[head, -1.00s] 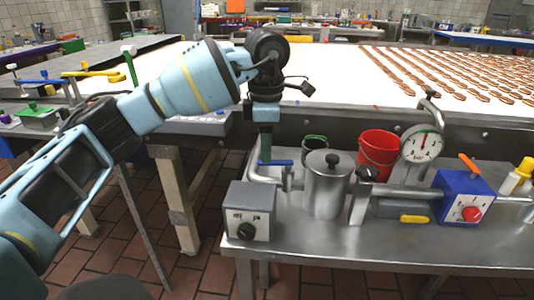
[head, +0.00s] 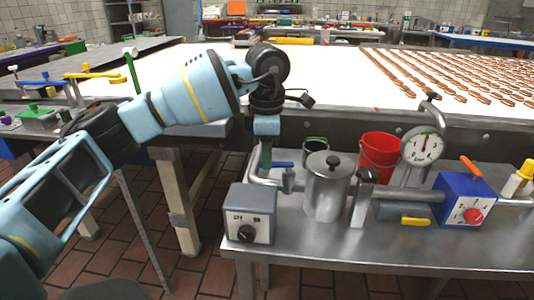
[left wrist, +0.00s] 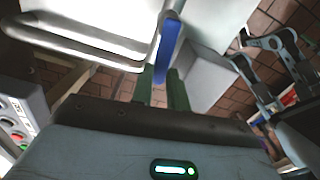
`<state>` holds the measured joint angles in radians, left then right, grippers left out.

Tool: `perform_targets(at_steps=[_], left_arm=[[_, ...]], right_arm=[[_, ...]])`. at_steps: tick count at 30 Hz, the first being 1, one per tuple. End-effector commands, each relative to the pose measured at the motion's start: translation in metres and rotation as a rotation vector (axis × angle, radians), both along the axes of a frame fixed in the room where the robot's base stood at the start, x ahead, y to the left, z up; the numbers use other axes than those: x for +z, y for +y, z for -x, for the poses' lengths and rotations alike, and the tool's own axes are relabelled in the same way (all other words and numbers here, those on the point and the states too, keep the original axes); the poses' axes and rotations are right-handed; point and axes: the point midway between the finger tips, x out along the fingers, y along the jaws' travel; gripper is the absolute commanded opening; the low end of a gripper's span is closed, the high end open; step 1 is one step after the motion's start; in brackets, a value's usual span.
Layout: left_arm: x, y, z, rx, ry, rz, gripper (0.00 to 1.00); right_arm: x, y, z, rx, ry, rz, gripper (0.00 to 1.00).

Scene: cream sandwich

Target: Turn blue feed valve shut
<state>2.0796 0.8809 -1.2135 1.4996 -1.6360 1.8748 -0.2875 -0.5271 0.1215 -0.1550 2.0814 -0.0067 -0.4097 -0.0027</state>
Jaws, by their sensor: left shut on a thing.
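The blue feed valve handle (head: 284,164) sits on a metal pipe behind the grey switch box, left of the lidded steel pot (head: 328,186). My left gripper (head: 265,168) reaches down to it from above, with its green fingers at the handle's left part. In the left wrist view the blue handle (left wrist: 170,42) runs down to the green fingers (left wrist: 160,88), which are shut on its near end. My right gripper is in neither view.
The grey switch box (head: 250,213) stands close in front of the valve. A red bucket (head: 379,152), a dial gauge (head: 422,147) and a blue control box (head: 463,200) stand to the right. The white conveyor (head: 330,75) lies behind.

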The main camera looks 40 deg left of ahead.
Motion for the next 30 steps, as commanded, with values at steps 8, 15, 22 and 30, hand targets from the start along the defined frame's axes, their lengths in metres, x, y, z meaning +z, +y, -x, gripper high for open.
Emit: perform_targets(at_steps=[8,15,22,30], left_arm=[[0.003,-0.003,0.003,0.075,0.000,0.001,0.00],[0.005,-0.010,0.009,0.248,-0.002,0.002,0.00],[0.006,-0.020,0.014,0.464,-0.003,0.003,0.00],[0.007,-0.032,0.017,0.721,-0.004,0.003,0.00]], right_arm=[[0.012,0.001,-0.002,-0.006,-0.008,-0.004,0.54],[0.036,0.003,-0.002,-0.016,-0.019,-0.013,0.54],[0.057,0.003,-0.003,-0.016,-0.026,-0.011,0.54],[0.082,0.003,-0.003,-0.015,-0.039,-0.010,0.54]])
